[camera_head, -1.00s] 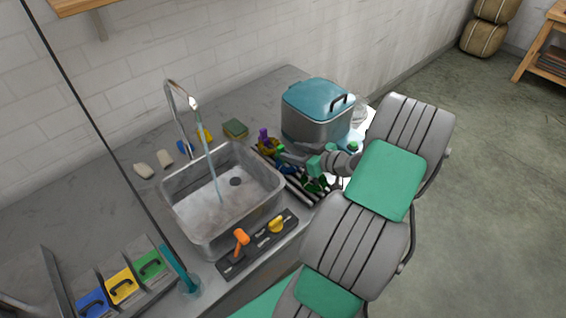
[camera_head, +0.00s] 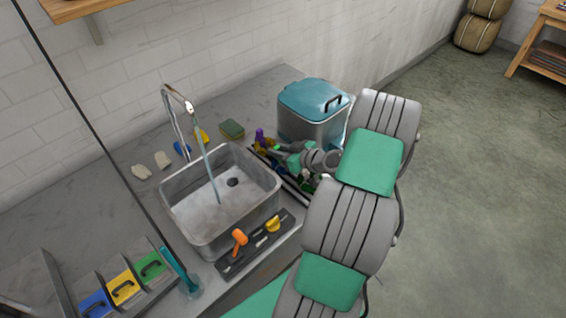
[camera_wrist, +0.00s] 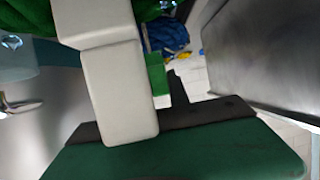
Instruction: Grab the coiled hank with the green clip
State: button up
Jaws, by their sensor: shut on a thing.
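My gripper (camera_head: 284,150) is over the counter, just right of the sink. In the wrist view a pale finger reaches up to a bright green thing (camera_wrist: 150,10), which looks like a green hank cut off by the top edge. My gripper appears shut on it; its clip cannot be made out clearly. A blue hank (camera_wrist: 172,35) with yellow bits lies beyond the fingers. In the head view a purple and yellow bundle (camera_head: 261,140) is left of my gripper. More green (camera_head: 307,185) shows below my arm, partly hidden.
The metal sink (camera_head: 188,238) with running water is to the left. A lidded pot (camera_head: 305,128) stands close behind my gripper. A black tray (camera_head: 230,264) with orange and yellow tools lies in front. A sponge (camera_head: 232,129) lies behind the sink.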

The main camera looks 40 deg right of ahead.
grip_shut()
jog(key=shift+r, duration=0.15)
